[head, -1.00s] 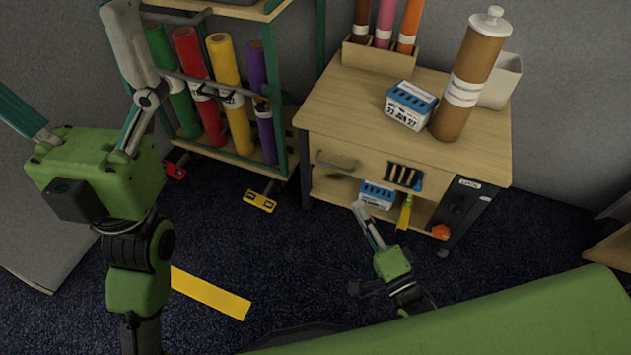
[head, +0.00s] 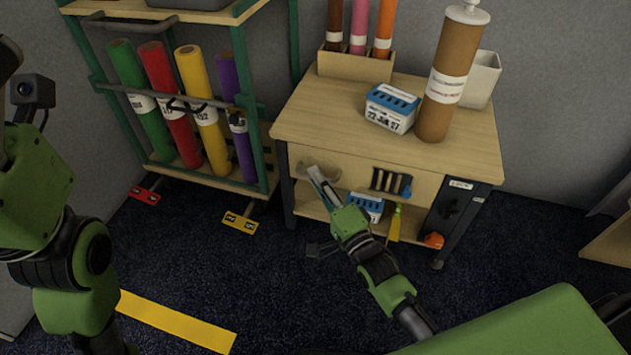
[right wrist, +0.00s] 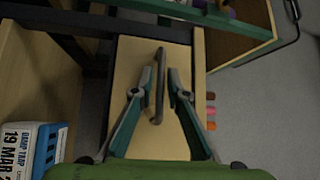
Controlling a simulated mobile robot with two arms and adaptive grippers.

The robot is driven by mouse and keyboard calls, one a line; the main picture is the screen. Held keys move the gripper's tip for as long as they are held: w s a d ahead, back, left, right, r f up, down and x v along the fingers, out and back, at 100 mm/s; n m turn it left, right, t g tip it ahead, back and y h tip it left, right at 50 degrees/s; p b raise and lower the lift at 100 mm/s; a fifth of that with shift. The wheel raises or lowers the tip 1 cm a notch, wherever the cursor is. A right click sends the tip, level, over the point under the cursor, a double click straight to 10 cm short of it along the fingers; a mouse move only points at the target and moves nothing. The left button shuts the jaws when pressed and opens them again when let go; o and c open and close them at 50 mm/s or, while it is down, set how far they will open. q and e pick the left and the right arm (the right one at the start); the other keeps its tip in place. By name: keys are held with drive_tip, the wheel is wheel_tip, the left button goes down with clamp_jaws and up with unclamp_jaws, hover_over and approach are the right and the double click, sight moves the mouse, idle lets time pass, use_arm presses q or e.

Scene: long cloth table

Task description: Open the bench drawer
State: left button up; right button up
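The wooden bench (head: 290,122) has a drawer front (head: 352,166) below its top, and the drawer looks shut. Its dark bar handle (right wrist: 159,75) shows clearly in the right wrist view, running between the two fingers of my right gripper (right wrist: 162,85). The fingers are apart, one on each side of the bar, with a gap on both sides. In the head view my right gripper (head: 320,183) is at the left part of the drawer front and partly hides the handle. My left arm is at the left edge of the head view; its fingers are out of frame.
A blue-and-white box (head: 392,108), a brown tube (head: 447,90) and a tube holder (head: 355,66) stand on the bench. A rack of coloured rolls (head: 203,98) stands to its left. A yellow-handled brush (head: 394,225) hangs at the front. Dark floor ahead is clear.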

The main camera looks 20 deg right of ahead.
drive_tip(key=shift+w+a+r, duration=0.1)
drive_tip(key=shift+w+a, duration=0.05)
drive_tip(key=shift+w, duration=0.35)
clamp_jaws()
drive_tip(key=shift+s, duration=0.1)
